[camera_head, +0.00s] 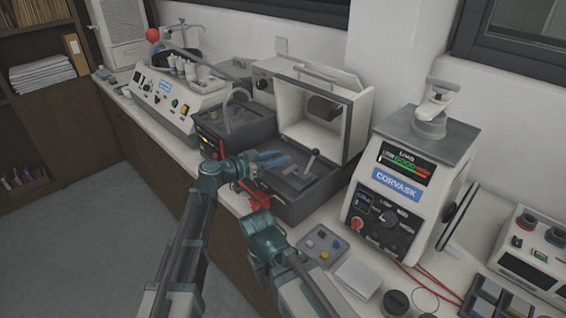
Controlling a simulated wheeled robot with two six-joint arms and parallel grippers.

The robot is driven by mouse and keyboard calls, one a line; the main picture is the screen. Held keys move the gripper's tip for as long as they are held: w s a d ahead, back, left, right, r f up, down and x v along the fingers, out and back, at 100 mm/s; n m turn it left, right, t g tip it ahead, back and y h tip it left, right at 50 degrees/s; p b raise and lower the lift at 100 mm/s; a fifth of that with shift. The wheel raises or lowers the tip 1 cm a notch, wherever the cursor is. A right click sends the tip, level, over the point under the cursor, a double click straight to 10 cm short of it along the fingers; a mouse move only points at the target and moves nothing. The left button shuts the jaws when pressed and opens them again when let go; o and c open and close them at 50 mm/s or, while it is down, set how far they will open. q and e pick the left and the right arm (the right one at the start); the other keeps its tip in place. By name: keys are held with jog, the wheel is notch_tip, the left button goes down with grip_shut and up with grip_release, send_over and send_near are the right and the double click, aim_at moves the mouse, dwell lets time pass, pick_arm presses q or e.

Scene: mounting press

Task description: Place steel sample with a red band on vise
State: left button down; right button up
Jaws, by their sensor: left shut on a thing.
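My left gripper (268,159) reaches from the left over the front of the dark machine bed (325,180). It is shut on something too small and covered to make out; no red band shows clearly. A small grey lever (311,160) stands upright on the bed to the right of the gripper. It may belong to the vise, but the vise jaws cannot be told apart here. My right gripper (255,196) is below the left one, near the bed's front edge by a red part; its fingers are unclear.
A white hood (352,125) stands open behind the bed. A small tray (322,245) with several round pieces lies on the counter at the front. The CORVASK press (403,185) stands to the right. A white pad (359,277) lies near the counter edge.

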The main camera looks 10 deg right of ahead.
aim_at(283, 167)
pick_arm(q)
jog(key=shift+w+d+f, duration=0.1)
jog(key=shift+w+d, duration=0.55)
jog(key=shift+w, duration=0.35)
jog(key=shift+w, duration=0.1)
jog(key=shift+w+d, duration=0.2)
jog(key=shift+w, duration=0.1)
notch_tip(283, 167, down, 4)
jog(key=b, duration=0.3)
jog(key=shift+w+d+b, duration=0.1)
jog(key=shift+w+b, duration=0.05)
jog(key=shift+b, duration=0.25)
jog(key=c, duration=0.5)
grip_release()
jog(key=shift+c, duration=0.2)
